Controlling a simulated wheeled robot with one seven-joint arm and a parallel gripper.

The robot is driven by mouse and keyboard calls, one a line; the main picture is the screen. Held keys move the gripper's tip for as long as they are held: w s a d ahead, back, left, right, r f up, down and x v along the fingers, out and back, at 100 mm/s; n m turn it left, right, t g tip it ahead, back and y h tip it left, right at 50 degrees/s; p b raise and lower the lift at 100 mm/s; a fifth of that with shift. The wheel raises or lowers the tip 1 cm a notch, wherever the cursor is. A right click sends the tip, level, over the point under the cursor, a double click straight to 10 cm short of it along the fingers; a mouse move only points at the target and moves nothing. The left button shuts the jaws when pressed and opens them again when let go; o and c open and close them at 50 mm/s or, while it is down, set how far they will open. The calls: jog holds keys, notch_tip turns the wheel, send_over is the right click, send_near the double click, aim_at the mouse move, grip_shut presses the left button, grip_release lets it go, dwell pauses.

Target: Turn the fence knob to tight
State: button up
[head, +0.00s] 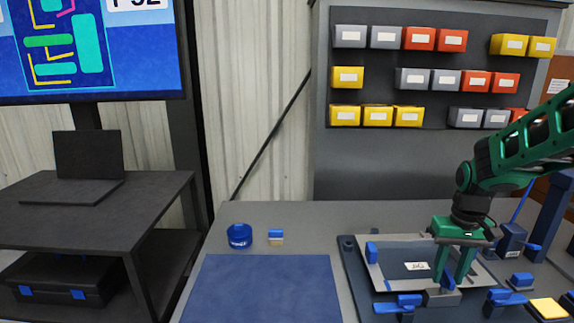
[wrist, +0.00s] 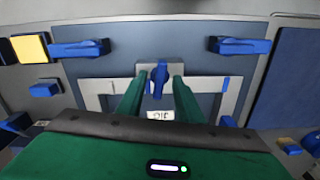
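The fence knob is a small blue bar-shaped knob (wrist: 159,77) on a grey block at the edge of the jig. In the wrist view it points along the fingers, towards the jig's middle. In the head view the knob (head: 448,281) is partly hidden by my fingers, above the grey block (head: 441,298). My gripper (wrist: 159,80) has its two green fingers apart, one on each side of the knob, with gaps visible. In the head view my gripper (head: 453,280) points down at the front of the jig. I see no tight marking.
The jig has a light frame (head: 375,277) and a label card (head: 417,266). Blue clamps (head: 398,304) (head: 507,298) flank the knob's block. A yellow-topped block (head: 548,309) is at right. A blue mat (head: 262,290), blue tape roll (head: 239,236) and small block (head: 276,237) are left.

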aim_at(449, 274)
jog(key=shift+r, duration=0.1)
jog(key=shift+r, duration=3.9)
jog(key=shift+s, duration=0.1)
